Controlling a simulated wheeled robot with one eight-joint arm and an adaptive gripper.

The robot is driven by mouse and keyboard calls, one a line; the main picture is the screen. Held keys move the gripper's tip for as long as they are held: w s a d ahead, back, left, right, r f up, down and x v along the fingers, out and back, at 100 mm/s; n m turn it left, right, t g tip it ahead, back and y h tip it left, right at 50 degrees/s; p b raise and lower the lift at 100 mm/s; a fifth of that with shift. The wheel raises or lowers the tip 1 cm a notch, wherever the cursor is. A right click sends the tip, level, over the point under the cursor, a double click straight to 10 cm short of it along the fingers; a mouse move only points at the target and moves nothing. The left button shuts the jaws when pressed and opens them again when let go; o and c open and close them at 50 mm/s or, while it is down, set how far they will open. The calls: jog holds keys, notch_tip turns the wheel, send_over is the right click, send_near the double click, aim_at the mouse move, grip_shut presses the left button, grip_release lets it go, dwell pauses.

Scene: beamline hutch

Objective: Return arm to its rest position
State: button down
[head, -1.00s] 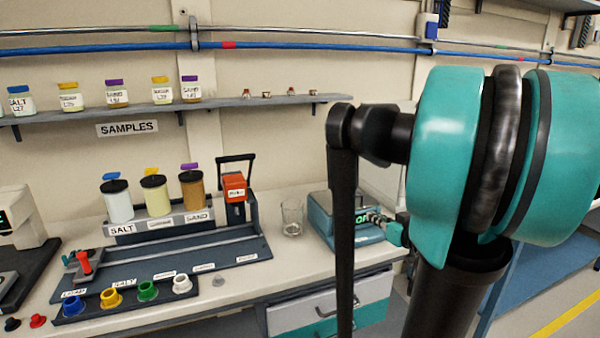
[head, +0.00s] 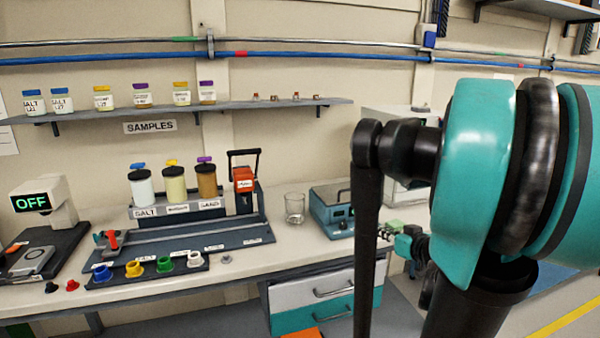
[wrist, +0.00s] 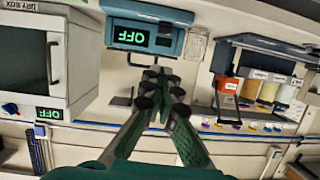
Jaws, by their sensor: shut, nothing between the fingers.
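My arm's teal and black links fill the right side of the head view. My gripper (wrist: 160,78) shows in the wrist view with its dark fingers together and nothing between them. In the head view a small part of my wrist and gripper shows behind the dark link, in front of the bench by the teal instrument (head: 328,207). In the wrist view this instrument (wrist: 145,34), with a green OFF display, lies just beyond the fingertips. I cannot tell the exact gap. The fingertips are not clear in the head view.
The bench (head: 300,247) holds a jar rack (head: 180,212), a glass beaker (head: 295,208), colored cups and, at left, a device reading OFF (head: 42,203). A dry box (wrist: 38,60) stands beside the teal instrument. A shelf (head: 190,109) with sample jars runs above. Drawers (head: 325,300) sit below.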

jog(key=s+a+f+g, duration=0.4)
jog(key=a+f, duration=0.1)
jog(key=f, duration=0.1)
jog(key=s+f+m+g+h, duration=0.3)
jog(key=s+f+g+h, duration=0.2)
jog(key=s+f, duration=0.5)
jog(key=shift+s+d+f+m+g, duration=0.15)
jog(key=shift+s+f+m+g, duration=0.15)
jog(key=shift+s, duration=0.45)
jog(key=c, duration=2.3)
grip_release()
